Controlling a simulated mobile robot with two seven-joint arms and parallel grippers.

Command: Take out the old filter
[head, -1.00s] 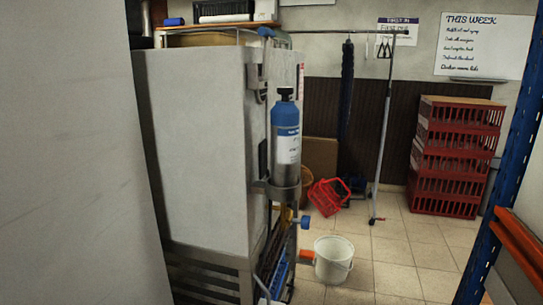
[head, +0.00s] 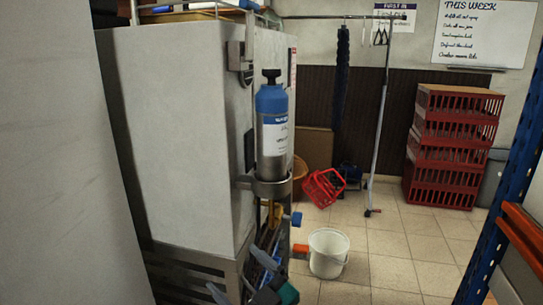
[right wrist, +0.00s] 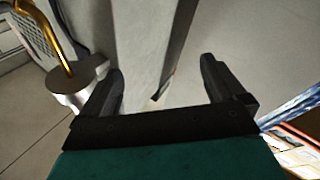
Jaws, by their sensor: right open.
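The filter (head: 272,140), a steel cylinder with a blue upper part, black cap and white label, stands upright in a metal ring holder (head: 268,188). The holder is at the corner of a large pale cabinet (head: 180,130). My right gripper (head: 240,275), with a teal body, is low in the head view, below the filter and apart from it. Its jaws are open and empty. In the right wrist view the open fingers (right wrist: 162,70) are either side of a pale upright surface in the background. The filter is not recognisable there. My left gripper is not in view.
A white bucket (head: 328,255) stands on the tiled floor beside the cabinet. A blue-handled valve (head: 296,219) and an orange piece (head: 300,251) stick out below the holder. Red crates (head: 452,150) are stacked behind; a blue rack post (head: 500,200) stands at right.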

